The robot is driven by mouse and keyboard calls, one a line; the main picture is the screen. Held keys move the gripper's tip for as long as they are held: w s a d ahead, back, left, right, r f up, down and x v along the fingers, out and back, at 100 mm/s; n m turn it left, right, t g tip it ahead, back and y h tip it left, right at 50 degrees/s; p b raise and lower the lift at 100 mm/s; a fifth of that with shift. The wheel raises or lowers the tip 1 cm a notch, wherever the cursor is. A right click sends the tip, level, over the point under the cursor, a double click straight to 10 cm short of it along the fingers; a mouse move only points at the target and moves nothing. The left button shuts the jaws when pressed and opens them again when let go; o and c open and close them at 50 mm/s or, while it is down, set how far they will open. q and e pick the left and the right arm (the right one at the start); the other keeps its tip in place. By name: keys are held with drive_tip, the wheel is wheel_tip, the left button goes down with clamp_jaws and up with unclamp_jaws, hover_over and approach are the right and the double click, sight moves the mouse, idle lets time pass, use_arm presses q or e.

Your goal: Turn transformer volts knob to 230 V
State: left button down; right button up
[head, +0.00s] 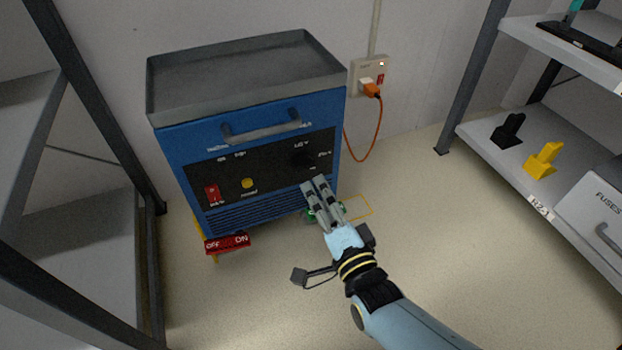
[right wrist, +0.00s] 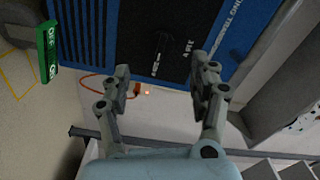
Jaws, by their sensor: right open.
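The blue transformer cabinet (head: 180,150) stands against the wall with a black front panel (head: 270,170). A dark knob (head: 304,158) sits at the panel's right side, with small white labels above and to its right that are too blurred to read surely. In the right wrist view the knob (right wrist: 161,50) shows a pale pointer mark and lies beyond the fingers. My right gripper (head: 314,183) is just below and in front of the knob, apart from it. Its fingers are spread and empty in the right wrist view (right wrist: 163,68). My left gripper is not in view.
A red switch (head: 212,194) and yellow button (head: 247,183) share the panel. A red OFF/ON sign (head: 227,243) hangs low at the front left. An orange cord (head: 377,130) runs from the wall socket. Shelving (head: 500,150) stands right; floor between is clear.

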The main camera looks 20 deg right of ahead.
drive_tip(key=s, duration=0.4)
drive_tip(key=shift+s, duration=0.15)
